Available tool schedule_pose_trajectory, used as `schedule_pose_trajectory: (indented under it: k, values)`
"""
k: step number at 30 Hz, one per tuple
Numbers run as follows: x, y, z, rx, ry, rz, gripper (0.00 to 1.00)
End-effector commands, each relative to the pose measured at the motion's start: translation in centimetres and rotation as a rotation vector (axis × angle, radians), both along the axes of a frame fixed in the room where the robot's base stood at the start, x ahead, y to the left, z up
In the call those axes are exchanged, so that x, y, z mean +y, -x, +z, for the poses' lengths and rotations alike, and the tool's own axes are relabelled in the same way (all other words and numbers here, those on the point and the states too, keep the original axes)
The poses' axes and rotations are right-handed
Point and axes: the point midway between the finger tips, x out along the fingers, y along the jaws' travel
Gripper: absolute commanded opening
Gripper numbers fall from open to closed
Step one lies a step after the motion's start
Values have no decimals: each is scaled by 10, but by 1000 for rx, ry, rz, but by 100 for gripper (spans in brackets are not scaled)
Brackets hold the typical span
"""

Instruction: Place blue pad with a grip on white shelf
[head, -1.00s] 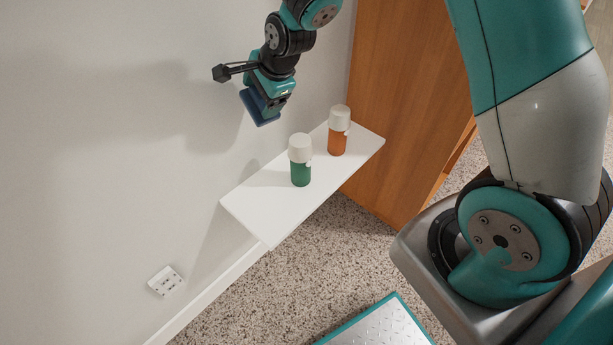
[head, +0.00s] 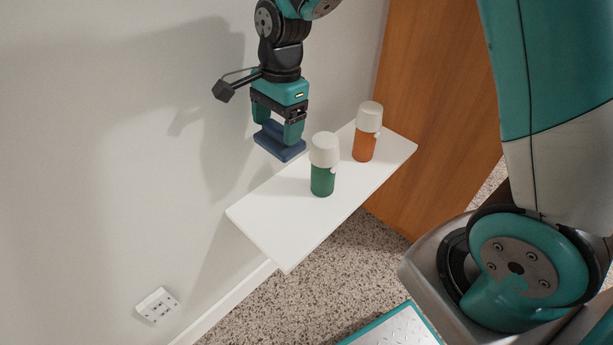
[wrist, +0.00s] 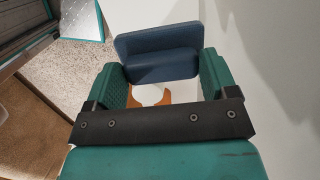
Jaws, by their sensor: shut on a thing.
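The blue pad with a grip (head: 281,145) is held in my gripper (head: 279,124), which points down. In the head view the pad appears over the back part of the white shelf (head: 294,232), near the wall; I cannot tell how large the gap to the shelf is. In the wrist view the blue pad (wrist: 158,53) lies between the two green fingers of my gripper (wrist: 160,82).
A green bottle with a white cap (head: 322,180) stands mid-shelf, close to the pad. An orange bottle with a white cap (head: 365,145) stands farther back by the wooden cabinet (head: 432,120). The shelf's near-left end is bare. A wall socket (head: 157,304) is below left.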

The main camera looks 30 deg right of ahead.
Motion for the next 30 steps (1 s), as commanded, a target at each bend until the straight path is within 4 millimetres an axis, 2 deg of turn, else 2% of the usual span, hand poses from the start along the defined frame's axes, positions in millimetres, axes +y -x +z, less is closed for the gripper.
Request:
schedule_pose_trajectory:
  k: [1,3,9,12,15,20,27,30]
  values:
    - [0,1,-21,6,1,-1,53]
    - [-1,1,-42,6,1,-1,53]
    - [-2,1,-98,4,1,-3,53]
    - [-2,0,-118,2,1,-4,53]
    - [-2,0,-131,0,0,-3,53]
    - [-2,0,-140,0,0,-3,53]
    - [-2,0,-176,2,0,-4,53]
    - [-2,0,-179,-1,-1,-3,53]
